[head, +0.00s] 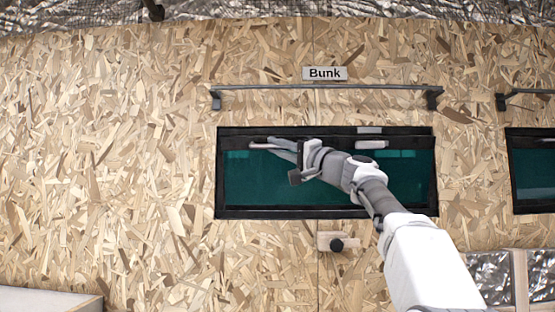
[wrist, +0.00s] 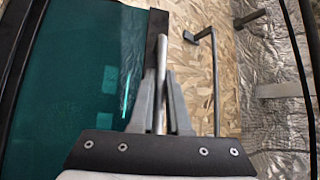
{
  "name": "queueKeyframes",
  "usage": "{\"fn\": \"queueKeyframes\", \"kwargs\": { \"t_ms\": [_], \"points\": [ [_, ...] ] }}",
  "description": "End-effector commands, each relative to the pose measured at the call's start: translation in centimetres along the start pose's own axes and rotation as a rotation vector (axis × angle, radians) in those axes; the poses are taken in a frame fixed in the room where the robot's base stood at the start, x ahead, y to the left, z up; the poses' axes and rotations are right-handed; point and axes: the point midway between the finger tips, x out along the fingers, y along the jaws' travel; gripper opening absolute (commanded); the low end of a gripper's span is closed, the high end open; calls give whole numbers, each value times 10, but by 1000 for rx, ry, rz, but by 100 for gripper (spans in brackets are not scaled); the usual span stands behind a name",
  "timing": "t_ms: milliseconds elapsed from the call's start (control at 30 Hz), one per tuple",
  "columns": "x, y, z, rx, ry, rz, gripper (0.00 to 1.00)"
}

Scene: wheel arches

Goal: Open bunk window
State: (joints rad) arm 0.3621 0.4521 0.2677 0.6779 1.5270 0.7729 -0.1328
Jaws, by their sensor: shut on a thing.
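The bunk window (head: 320,190) is a dark-framed teal pane under the "Bunk" label (head: 325,73). It looks closed or nearly so; I cannot tell whether there is a gap. My gripper (head: 287,147) reaches from the lower right to the window's upper left part. It is shut on a thin pale bar (head: 265,146) along the window's upper edge. In the wrist view the bar (wrist: 162,60) runs between the two fingers of my gripper (wrist: 160,90), with the teal pane (wrist: 75,80) to the left. Part of the bar is hidden by the fingers.
A dark rail (head: 330,87) on brackets runs above the window, and shows to the right in the wrist view (wrist: 215,80). A wooden block with a black knob (head: 337,243) sits below the window. Another window (head: 535,170) is at the right edge.

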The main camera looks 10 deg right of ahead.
Motion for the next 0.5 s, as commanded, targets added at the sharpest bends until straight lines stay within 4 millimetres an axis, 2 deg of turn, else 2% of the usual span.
{"fn": "queueKeyframes", "kwargs": {
  "t_ms": [33,200,500],
  "points": [
    [-6,6,5,-4,1,-5,0],
    [-13,5,12,-7,2,-6,0],
    [-14,2,13,-6,2,-5,0]
  ]
}}
